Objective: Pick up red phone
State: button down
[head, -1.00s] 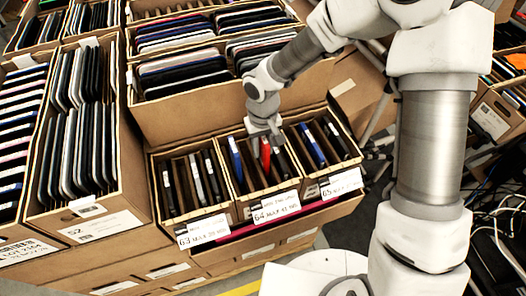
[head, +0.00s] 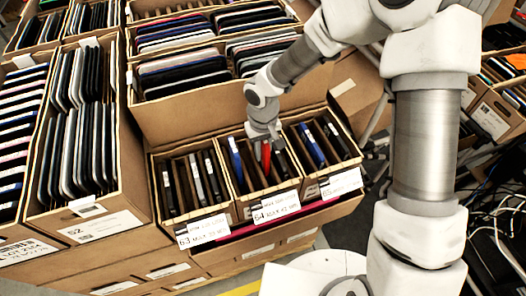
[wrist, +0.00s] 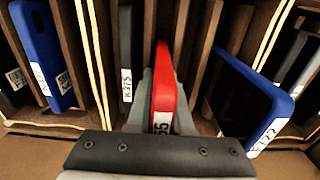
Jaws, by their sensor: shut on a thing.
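The red phone (head: 266,158) stands on edge in a slot of the middle small carton, labelled 64 (head: 275,208). In the wrist view the red phone (wrist: 165,80) rises between my gripper's fingers, with a white label partly hidden low on its edge. My gripper (head: 265,138) reaches down from above into the carton. It is shut on the red phone, a finger on each side, as the wrist view shows (wrist: 163,112). The phone's lower part is hidden in the slot.
In the same carton, a blue phone (wrist: 255,95) and a black phone (wrist: 126,55) stand close on either side, between cardboard dividers. Cartons 63 (head: 202,230) and 65 (head: 342,183) adjoin it. A tall carton wall (head: 190,115) rises just behind.

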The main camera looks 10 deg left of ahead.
aim_at(264, 143)
jog(key=shift+r, duration=0.1)
jog(key=shift+w+r, duration=0.1)
jog(key=shift+r, duration=0.4)
jog(key=r, duration=0.3)
jog(key=shift+s+d+r, duration=0.15)
jog(key=shift+s, duration=0.05)
jog(key=s+d+r, duration=0.6)
jog(key=s, duration=0.3)
jog(key=shift+s+d+r+p, duration=0.15)
jog(key=shift+d+r+p, duration=0.1)
jog(key=shift+p, duration=0.15)
jog(key=shift+r+p, duration=0.65)
jog(key=shift+r, duration=0.1)
notch_tip(264, 143, up, 3)
jog(key=p, duration=0.2)
jog(key=shift+p, duration=0.35)
